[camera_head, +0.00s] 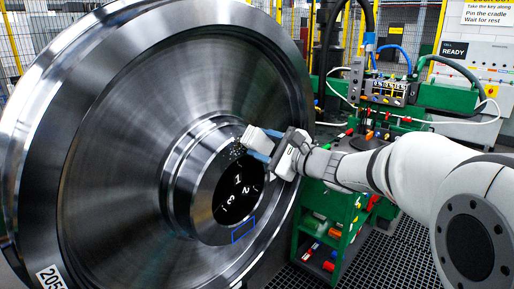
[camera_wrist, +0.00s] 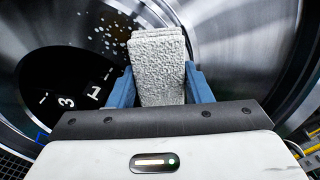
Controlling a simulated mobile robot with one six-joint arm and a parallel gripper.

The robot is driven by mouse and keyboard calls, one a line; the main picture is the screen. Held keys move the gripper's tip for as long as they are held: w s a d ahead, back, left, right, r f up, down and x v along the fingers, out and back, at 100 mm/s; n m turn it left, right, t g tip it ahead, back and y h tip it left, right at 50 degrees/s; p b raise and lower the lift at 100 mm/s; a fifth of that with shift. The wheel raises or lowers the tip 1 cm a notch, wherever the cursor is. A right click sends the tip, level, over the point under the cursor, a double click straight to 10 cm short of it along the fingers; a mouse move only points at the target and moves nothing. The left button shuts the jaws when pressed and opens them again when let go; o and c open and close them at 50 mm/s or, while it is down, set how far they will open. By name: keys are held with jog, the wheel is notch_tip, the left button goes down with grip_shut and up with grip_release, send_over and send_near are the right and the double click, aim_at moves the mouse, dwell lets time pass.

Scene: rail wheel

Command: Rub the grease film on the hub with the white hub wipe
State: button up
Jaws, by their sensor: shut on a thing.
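The large steel rail wheel (camera_head: 110,150) stands at the left, with its raised hub (camera_head: 180,185) facing me around a dark centre marked with white numerals. Pale specks of the grease film (camera_head: 237,151) lie at the hub's upper right. In the wrist view the specks (camera_wrist: 112,38) show left of and beyond the wipe. My gripper (camera_head: 263,143) is shut on the white hub wipe (camera_wrist: 160,68), a rough pale block between blue fingers. The wipe (camera_head: 252,136) is at the hub's upper right edge, close to the specks. I cannot tell whether it touches the face.
A blue outlined rectangle (camera_head: 243,230) marks the hub's lower edge. A green tool cart (camera_head: 325,225) with coloured items stands right of the wheel, below my arm. A green bench with a valve block (camera_head: 385,92) and hoses is behind. Dark floor grating (camera_head: 395,260) shows at lower right.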

jog(key=shift+d, duration=0.1)
jog(key=shift+s+d+f, duration=0.1)
jog(key=shift+d, duration=0.05)
jog(key=shift+b+v, duration=0.5)
jog(key=shift+v, duration=2.15)
jog(key=shift+s, duration=0.1)
jog(key=v, duration=0.3)
jog(key=shift+b+x, duration=1.2)
jog(key=shift+x, duration=2.3)
